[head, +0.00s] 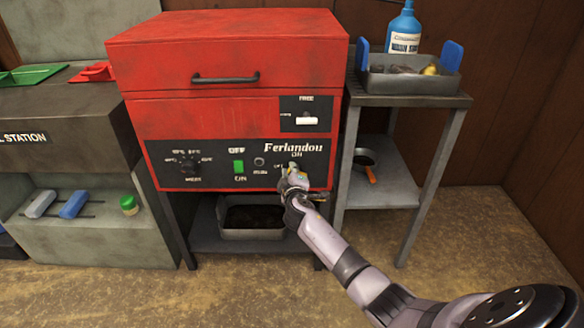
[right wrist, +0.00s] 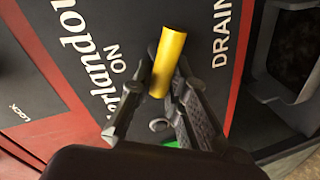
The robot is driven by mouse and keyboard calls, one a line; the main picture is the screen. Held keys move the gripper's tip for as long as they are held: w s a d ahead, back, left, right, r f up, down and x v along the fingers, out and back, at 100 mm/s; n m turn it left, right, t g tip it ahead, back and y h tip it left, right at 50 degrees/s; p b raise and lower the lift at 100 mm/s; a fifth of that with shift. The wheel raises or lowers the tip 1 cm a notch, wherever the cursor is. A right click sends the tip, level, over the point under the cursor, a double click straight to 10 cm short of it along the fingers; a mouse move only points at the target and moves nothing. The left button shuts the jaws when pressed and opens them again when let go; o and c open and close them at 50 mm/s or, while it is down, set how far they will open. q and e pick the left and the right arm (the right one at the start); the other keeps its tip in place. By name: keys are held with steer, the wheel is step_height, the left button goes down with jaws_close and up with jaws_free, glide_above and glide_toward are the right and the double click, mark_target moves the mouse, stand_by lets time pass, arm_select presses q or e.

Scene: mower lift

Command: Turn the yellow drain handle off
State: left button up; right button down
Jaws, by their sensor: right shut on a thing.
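The yellow drain handle (right wrist: 168,62) shows in the right wrist view on the dark control panel, between the printed words ON and DRAIN. My right gripper (right wrist: 168,72) is shut on it, with one finger on each side. In the head view my right gripper (head: 289,178) reaches the lower right of the panel (head: 222,163) on the red Ferlandou machine (head: 225,105). There the gripper largely hides the handle. My left gripper is in neither view.
A dark tray (head: 250,233) sits on the shelf under the machine. A grey side table (head: 410,98) at the right carries a metal tray (head: 408,84) and a blue bottle (head: 404,28). A grey station (head: 62,140) stands at the left. The floor in front is clear.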

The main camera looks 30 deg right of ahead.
steer(key=shift+w+d+r+n, duration=0.1)
steer(key=shift+d+r+n, duration=0.2)
steer(key=shift+n, duration=0.3)
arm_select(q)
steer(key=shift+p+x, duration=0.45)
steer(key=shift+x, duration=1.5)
arm_select(e)
steer(key=shift+f+n+g+h, duration=0.15)
steer(key=shift+n+h, duration=0.15)
steer(key=shift+n, duration=0.35)
steer(key=shift+n+g+h, duration=0.15)
steer(key=shift+n+h, duration=0.15)
steer(key=shift+n, duration=0.35)
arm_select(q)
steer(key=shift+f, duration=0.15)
arm_select(e)
steer(key=shift+w, duration=0.1)
steer(key=c, duration=1.8)
jaws_free()
steer(key=shift+a, duration=0.1)
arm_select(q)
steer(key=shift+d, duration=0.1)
arm_select(e)
steer(key=o, duration=0.4)
steer(key=shift+a+f, duration=0.15)
steer(key=shift+f, duration=0.15)
